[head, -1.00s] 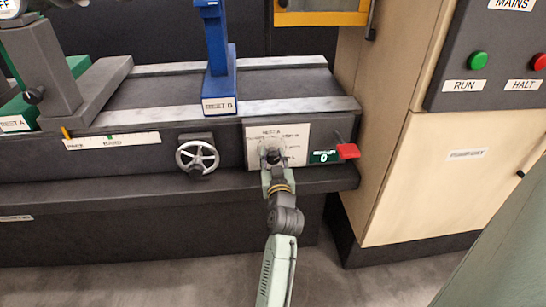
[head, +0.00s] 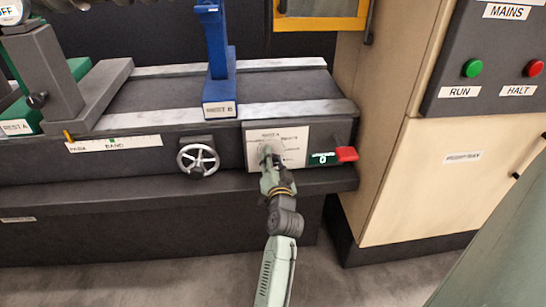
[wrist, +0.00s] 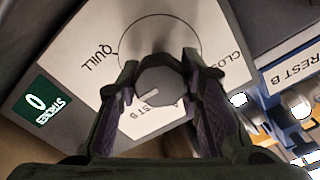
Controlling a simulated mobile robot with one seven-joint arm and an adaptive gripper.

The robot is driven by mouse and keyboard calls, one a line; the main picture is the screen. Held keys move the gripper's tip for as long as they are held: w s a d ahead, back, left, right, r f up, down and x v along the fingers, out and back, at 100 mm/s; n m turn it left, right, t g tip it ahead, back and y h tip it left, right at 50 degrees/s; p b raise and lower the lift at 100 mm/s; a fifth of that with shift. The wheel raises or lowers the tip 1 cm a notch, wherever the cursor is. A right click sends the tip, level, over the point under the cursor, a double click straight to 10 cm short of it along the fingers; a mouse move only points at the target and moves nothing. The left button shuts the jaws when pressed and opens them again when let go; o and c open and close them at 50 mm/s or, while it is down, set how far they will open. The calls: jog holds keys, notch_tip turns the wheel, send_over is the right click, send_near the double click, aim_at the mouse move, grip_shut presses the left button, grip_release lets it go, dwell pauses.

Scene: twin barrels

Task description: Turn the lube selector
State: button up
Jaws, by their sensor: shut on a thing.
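The lube selector is a dark grey faceted knob (wrist: 160,88) with a short pale pointer mark, set on a white label plate (wrist: 85,50). In the wrist view the mark points to the lower left. The words QUILL, REST B and a partly hidden CLOS... stand around the knob. My gripper (wrist: 159,72) has one finger on each side of the knob and is shut on it. In the head view the plate (head: 293,142) is on the front of the bench, and my gripper (head: 270,157) covers most of the knob.
A green STROKES counter (head: 322,158) reading 0 and a red lever (head: 346,153) are just right of the plate. A handwheel (head: 198,158) is to the left. The blue REST B post (head: 219,60) stands above. A cabinet (head: 430,180) rises on the right.

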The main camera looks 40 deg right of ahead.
jog(key=m+p, duration=0.2)
jog(key=m, duration=0.2)
jog(key=shift+m+p, duration=0.95)
jog(key=shift+m, duration=1.15)
jog(key=shift+f, duration=0.1)
jog(key=o, duration=1.2)
jog(key=v, duration=1.2)
